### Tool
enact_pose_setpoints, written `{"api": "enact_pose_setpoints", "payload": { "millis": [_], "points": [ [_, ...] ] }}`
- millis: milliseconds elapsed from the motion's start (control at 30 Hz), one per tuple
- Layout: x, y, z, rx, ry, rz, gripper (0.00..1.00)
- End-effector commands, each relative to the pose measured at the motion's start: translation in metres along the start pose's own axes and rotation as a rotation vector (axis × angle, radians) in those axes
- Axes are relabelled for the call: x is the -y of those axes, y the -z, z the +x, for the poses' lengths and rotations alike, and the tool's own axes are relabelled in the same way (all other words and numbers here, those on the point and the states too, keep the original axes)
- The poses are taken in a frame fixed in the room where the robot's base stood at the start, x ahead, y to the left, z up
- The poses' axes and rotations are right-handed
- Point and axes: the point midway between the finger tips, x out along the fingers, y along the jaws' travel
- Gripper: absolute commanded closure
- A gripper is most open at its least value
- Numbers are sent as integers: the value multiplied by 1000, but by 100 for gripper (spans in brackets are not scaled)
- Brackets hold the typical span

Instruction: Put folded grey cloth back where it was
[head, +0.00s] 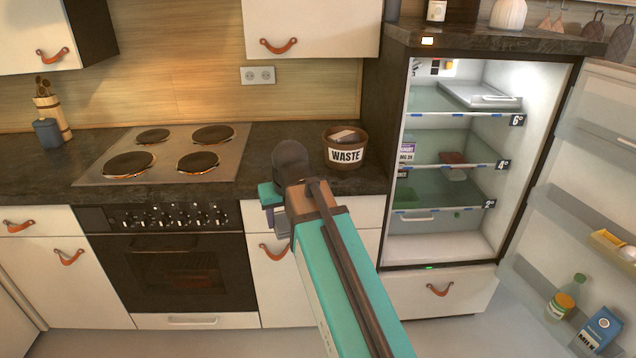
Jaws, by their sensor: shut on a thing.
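My gripper (272,212) is in front of the counter edge, between the stove and the waste bin, and is partly hidden by my own arm. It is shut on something. A small grey patch shows at its jaws, which fits the folded grey cloth, but too little shows to make out its shape or folds. I cannot make out the cloth anywhere else in the view.
A brown waste bin (346,155) with something in it stands on the dark counter, right of the gripper. The stove (165,153) is to the left. The fridge (440,240) at right is open, its door (590,170) swung outward. Counter between stove and bin is clear.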

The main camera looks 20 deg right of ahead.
Motion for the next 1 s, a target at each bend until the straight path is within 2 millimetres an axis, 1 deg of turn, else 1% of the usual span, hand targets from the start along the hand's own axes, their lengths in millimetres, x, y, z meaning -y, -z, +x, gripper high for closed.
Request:
{"api": "enact_pose_setpoints", "payload": {
  "millis": [33,100,200,333,467,1000],
  "points": [
    [0,-12,5,3,0,0,71],
    [0,-22,10,2,0,0,71],
    [0,-36,18,4,0,0,71],
    [0,-47,24,2,0,0,71],
    [0,-52,27,2,0,0,71],
    [2,-51,27,2,1,-3,71]
  ]
}}
